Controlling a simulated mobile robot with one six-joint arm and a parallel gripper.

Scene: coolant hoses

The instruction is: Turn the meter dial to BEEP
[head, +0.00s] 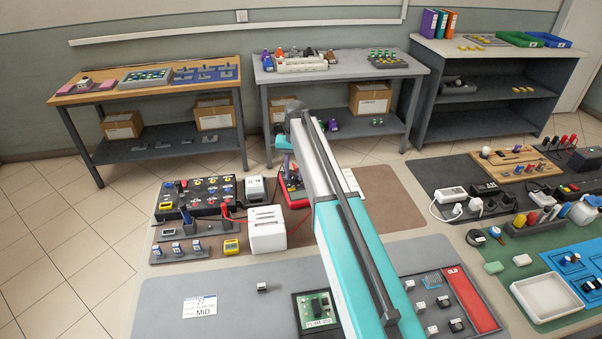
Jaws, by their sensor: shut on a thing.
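The red meter (291,193) lies at the back of the near bench, left of my arm. My arm covers its right part, and its dial face and markings cannot be read. My gripper (290,172) is only partly seen beside the arm link, low over the meter. It is shut at the meter's dial, but the fingertips and the dial are largely hidden, so the dial's setting cannot be told.
A white box (267,232) stands in front of the meter, with red leads nearby.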

